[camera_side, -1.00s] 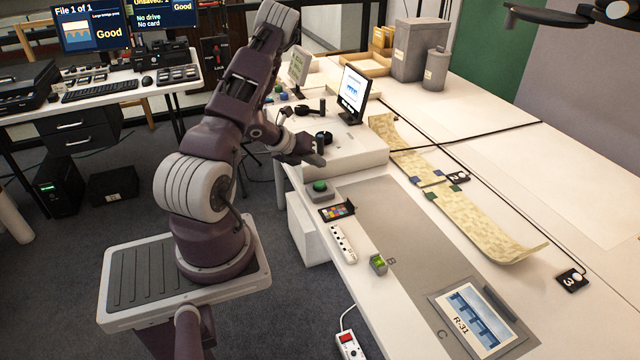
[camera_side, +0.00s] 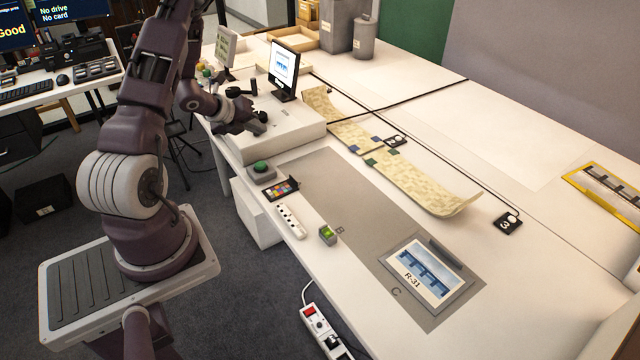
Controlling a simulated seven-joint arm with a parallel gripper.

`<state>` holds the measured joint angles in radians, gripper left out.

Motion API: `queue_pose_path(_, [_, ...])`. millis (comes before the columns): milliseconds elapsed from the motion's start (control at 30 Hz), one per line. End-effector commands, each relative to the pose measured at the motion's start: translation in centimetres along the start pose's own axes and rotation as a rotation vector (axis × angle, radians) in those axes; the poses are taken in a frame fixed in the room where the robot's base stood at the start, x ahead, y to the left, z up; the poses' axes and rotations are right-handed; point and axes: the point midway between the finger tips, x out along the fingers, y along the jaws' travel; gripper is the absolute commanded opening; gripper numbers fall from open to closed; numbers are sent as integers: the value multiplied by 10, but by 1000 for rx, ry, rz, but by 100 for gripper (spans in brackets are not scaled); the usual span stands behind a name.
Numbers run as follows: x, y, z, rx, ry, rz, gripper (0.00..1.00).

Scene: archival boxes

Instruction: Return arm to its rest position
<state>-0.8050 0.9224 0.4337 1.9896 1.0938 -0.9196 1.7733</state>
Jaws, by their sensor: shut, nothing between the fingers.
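My gripper (camera_side: 262,122) is at the end of my folded arm, at the left edge of the table. It is shut and empty, close over the white raised block (camera_side: 285,132). The fingertips are small and dark here, and I cannot tell whether they touch anything. My arm rises from its base at the left and bends down toward the table's edge.
A green button box (camera_side: 261,171), a colour card (camera_side: 282,189) and a small green-topped device (camera_side: 328,234) lie near the front edge. A curled patterned strip (camera_side: 430,190), a small screen (camera_side: 284,70) and the R-31 picture (camera_side: 428,270) are on the table (camera_side: 540,270).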

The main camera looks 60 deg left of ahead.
Motion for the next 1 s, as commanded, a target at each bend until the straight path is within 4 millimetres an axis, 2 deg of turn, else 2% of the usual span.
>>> queue_pose_path(33, [-10,-32,19,-72,-53,12,0])
queue_pose_path(67, [-18,-52,30,-147,-91,26,0])
queue_pose_path(100, [-34,-81,41,-266,-140,40,0])
queue_pose_path(167, [-63,-124,47,-472,-200,48,0])
queue_pose_path(200, [-85,-151,44,-620,-227,45,0])
queue_pose_path(267, [-123,-187,28,-850,-241,40,0])
queue_pose_path(300, [-151,-206,10,-1010,-235,39,0])
queue_pose_path(367, [-194,-228,-26,-1245,-202,49,0])
queue_pose_path(400, [-221,-237,-53,-1388,-169,67,0])
queue_pose_path(467, [-260,-242,-96,-1582,-112,115,0])
queue_pose_path(500, [-284,-241,-124,-1690,-73,156,0])
queue_pose_path(600, [-333,-229,-182,-1889,4,273,0])
queue_pose_path(700, [-363,-215,-219,-2001,45,370,0])
queue_pose_path(800, [-377,-206,-236,-2049,58,425,0])
queue_pose_path(1000, [-379,-204,-239,-2060,58,437,0])
